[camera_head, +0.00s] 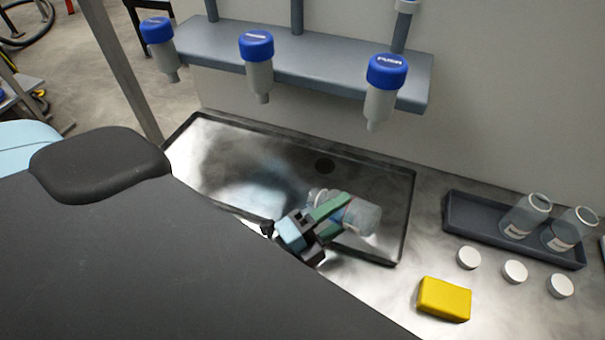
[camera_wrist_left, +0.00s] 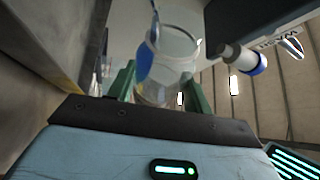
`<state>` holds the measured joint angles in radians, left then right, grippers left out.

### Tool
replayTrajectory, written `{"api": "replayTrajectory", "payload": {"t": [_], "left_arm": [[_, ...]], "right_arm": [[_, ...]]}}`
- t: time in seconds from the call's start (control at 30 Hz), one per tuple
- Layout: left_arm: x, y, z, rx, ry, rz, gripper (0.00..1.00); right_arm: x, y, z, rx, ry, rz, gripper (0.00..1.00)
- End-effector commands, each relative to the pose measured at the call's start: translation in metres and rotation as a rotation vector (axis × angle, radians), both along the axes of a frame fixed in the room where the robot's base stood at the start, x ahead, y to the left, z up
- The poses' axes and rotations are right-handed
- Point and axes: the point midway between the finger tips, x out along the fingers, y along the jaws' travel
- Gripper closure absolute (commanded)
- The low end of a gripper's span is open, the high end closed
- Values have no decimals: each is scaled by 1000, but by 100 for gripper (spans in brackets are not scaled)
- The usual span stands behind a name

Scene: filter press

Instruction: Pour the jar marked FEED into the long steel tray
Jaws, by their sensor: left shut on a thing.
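My left gripper (camera_head: 335,213) is shut on a clear jar (camera_head: 361,216), which is tipped far over on its side above the long steel tray (camera_head: 408,205). The jar also shows between the green fingers in the left wrist view (camera_wrist_left: 172,60). No label on it can be read, so I cannot tell whether it is marked FEED. I cannot make out whether liquid is flowing from it. My right gripper is not in view.
Blue-capped filter units (camera_head: 257,60) hang from a grey rack (camera_head: 320,78) behind the tray. To the right, a dark tray (camera_head: 470,222) holds two clear jars (camera_head: 521,218). Several white lids (camera_head: 515,271) and a yellow sponge-like block (camera_head: 444,299) lie in front.

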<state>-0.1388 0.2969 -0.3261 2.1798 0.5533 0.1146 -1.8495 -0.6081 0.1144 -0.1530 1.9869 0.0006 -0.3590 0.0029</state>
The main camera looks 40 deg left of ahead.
Motion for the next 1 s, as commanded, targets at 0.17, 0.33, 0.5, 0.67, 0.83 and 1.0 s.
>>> {"api": "replayTrajectory", "payload": {"t": [0.17,0.33,0.5,0.67,0.83,1.0], "left_arm": [[0,0,1,-21,0,0,79],[0,1,3,-42,0,1,79],[0,2,4,-70,1,1,79],[0,4,8,-128,2,1,79],[1,8,13,-225,4,2,79],[1,13,18,-335,8,3,79]], "right_arm": [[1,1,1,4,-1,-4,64],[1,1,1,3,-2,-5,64],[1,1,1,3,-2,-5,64],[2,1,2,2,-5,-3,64],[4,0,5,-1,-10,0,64],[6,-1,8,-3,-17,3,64]]}}
